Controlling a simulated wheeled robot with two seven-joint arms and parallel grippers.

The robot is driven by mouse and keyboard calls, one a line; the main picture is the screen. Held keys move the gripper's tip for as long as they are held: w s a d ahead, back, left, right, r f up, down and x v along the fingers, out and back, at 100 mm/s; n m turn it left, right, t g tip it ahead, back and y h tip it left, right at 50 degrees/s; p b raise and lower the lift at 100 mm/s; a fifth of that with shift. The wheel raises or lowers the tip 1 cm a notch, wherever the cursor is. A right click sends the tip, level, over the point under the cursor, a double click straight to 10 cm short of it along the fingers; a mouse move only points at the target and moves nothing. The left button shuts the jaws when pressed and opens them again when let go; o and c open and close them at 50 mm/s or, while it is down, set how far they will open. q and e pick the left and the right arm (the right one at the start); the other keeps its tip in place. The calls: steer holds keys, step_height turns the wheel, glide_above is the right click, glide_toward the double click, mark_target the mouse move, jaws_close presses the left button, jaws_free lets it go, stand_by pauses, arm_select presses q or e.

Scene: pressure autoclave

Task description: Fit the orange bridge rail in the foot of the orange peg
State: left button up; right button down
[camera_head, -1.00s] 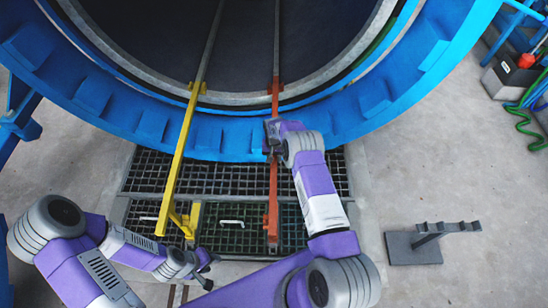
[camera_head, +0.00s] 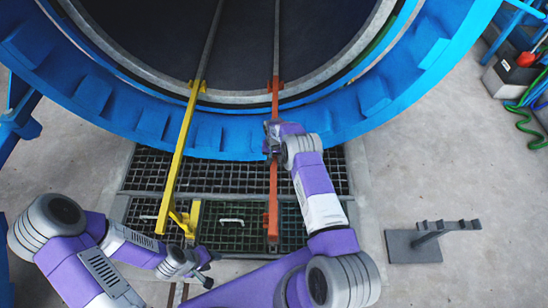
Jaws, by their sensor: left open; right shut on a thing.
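The orange bridge rail (camera_head: 273,183) runs from the rim of the round autoclave opening out over the floor grate. My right gripper (camera_head: 268,153) is shut on it, near the blue flange. The rail's far end meets an orange bracket (camera_head: 275,86) at the opening's rim. Its near end is at an orange foot piece (camera_head: 271,222) over the grate; I cannot tell whether it is seated, nor make out the peg separately. My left gripper (camera_head: 209,270) is open and empty, low in the picture, left of the orange rail's near end and apart from it.
A yellow rail (camera_head: 177,150) runs parallel on the left, with a yellow foot (camera_head: 189,219) at its near end. The blue flange (camera_head: 220,137) spans the top. A dark grey stand (camera_head: 413,246) is on the floor at right. Floor between the grate and stand is clear.

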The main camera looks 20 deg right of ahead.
steer(key=shift+s, duration=0.1)
stand_by(0.4)
steer(key=shift+r+p, duration=0.85)
steer(key=shift+r, duration=0.55)
steer(key=shift+f+b, duration=0.2)
steer(key=shift+b, duration=0.65)
steer(key=shift+f, duration=0.8)
stand_by(1.3)
steer(key=shift+a+f, duration=0.1)
steer(key=shift+f, duration=0.4)
stand_by(0.3)
